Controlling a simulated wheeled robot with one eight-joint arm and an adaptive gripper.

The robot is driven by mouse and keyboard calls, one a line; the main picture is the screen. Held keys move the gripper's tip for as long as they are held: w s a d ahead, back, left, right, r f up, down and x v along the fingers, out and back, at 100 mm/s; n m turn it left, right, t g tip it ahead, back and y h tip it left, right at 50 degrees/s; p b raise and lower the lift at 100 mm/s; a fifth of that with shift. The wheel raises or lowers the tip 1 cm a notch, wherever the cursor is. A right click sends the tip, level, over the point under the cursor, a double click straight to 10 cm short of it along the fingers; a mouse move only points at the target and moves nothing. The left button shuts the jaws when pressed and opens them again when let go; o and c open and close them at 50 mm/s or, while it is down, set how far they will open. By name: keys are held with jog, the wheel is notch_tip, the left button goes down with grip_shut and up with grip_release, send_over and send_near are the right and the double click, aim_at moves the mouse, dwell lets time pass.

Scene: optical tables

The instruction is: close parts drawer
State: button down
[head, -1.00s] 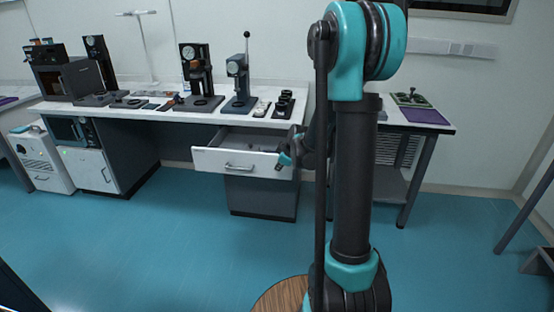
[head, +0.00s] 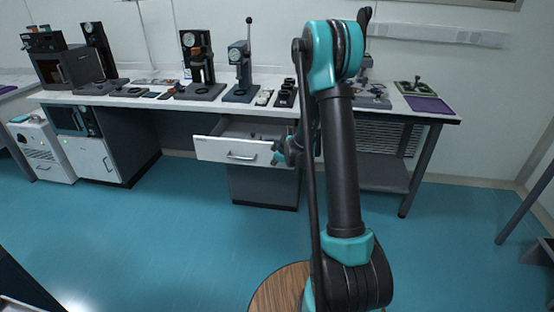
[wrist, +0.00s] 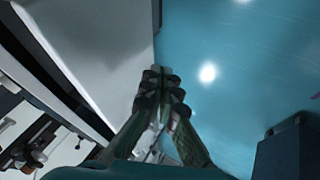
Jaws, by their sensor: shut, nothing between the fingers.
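The parts drawer (head: 225,150) has a white front with a metal bar handle (head: 241,156). It is pulled out from under the bench, and its inside shows over the front. My gripper (head: 277,155) is at the right end of the drawer front, partly hidden by my own arm. In the wrist view my gripper (wrist: 161,74) has its fingers together and empty, beside a pale panel (wrist: 110,50) that looks like the drawer front. I cannot tell whether the fingertips touch it.
The bench top (head: 140,102) carries a dark press (head: 198,70), a lever press (head: 240,75) and small dark parts (head: 286,95). The blue floor (head: 170,230) in front is clear.

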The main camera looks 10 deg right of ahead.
jog(key=shift+w+d+r, duration=0.1)
jog(key=shift+w+d, duration=0.2)
jog(key=shift+w, duration=0.6)
jog(key=shift+w+d, duration=0.3)
jog(key=shift+w, duration=0.55)
jog(key=w+d, duration=0.3)
jog(key=w, duration=0.6)
jog(key=w+d, duration=0.2)
jog(key=w, duration=0.6)
jog(key=w+d, duration=0.3)
jog(key=w, duration=0.6)
jog(key=shift+w+d, duration=0.35)
jog(key=shift+s, duration=0.1)
